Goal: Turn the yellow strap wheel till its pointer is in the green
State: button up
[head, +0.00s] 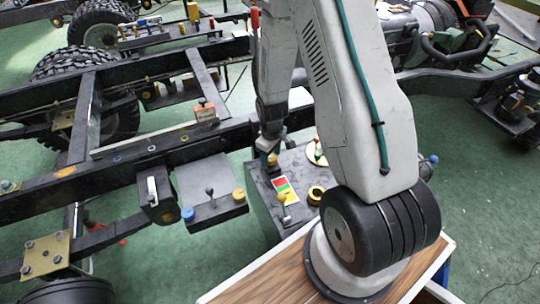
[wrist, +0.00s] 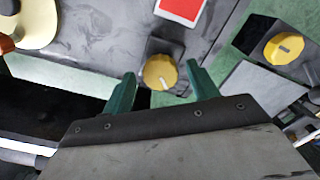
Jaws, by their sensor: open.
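A round yellow wheel (wrist: 159,73) with a pale pointer mark sits on a dark block, between the tips of my gripper (wrist: 160,70) in the wrist view. The green fingers are open, one on each side, with gaps to the wheel. In the head view this wheel (head: 272,159) is at the box's far left corner, just under my gripper (head: 270,144), which partly hides it. A card (head: 285,189) with red, green and yellow areas lies nearby on the box; only its red part (wrist: 180,8) shows in the wrist view. I cannot tell which colour the pointer faces.
Another yellow knob (head: 239,194) sits on the left panel; it also shows in the wrist view (wrist: 283,49). A cream disc (wrist: 34,24) is at left in the wrist view. Chassis rails (head: 80,185) run alongside.

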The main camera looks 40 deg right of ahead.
jog(key=c, duration=1)
jog(key=shift+s+m, duration=0.1)
jog(key=shift+m, duration=3.5)
jog(key=o, duration=1)
